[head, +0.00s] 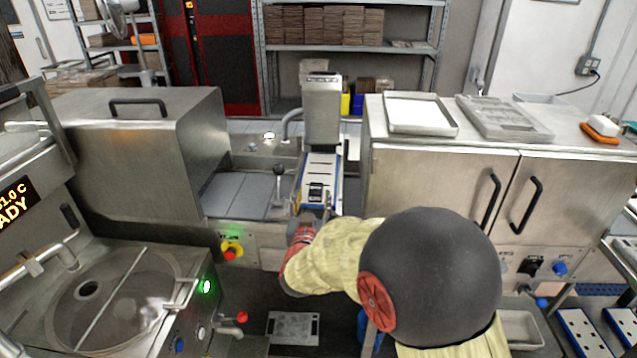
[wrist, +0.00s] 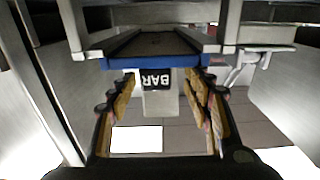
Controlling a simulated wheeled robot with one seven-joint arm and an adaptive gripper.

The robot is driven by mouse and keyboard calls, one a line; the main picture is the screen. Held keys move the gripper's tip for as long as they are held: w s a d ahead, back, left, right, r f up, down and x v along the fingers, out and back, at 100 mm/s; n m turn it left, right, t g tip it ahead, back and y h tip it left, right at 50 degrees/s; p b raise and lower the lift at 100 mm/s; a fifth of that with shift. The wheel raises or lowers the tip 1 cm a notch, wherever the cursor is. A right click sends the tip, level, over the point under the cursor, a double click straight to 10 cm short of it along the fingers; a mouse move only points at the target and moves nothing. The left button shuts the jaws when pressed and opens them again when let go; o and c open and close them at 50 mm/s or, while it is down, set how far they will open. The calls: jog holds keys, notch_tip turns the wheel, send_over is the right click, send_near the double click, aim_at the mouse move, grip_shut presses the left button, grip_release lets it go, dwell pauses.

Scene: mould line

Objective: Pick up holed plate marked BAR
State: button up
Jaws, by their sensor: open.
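In the wrist view the black label with white BAR lettering (wrist: 155,79) sits on a pale grey part between the two fingers of my gripper (wrist: 163,82). The fingers are open, one to each side of the label, with gaps left. A blue-edged dark bed (wrist: 150,47) lies just beyond and above the label. The plate's holes cannot be made out there. In the head view a pale plate with a dark part on it (head: 319,168) lies on a narrow blue-edged strip at the central machine. Contact with the fingers cannot be told.
A steel cabinet (head: 432,190) stands close on the right, with trays on top. A hooded steel machine (head: 145,130) stands on the left. Blue-edged racks (head: 583,330) stand at lower right. A flat holed metal piece (head: 293,328) lies low in front.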

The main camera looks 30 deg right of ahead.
aim_at(317, 183)
jog(key=shift+d+b+x, duration=0.2)
jog(key=shift+b+x, duration=0.55)
jog(key=shift+x, duration=2.2)
jog(key=shift+s+r, duration=0.2)
jog(key=shift+c, duration=0.8)
jog(key=c, duration=1.1)
grip_shut()
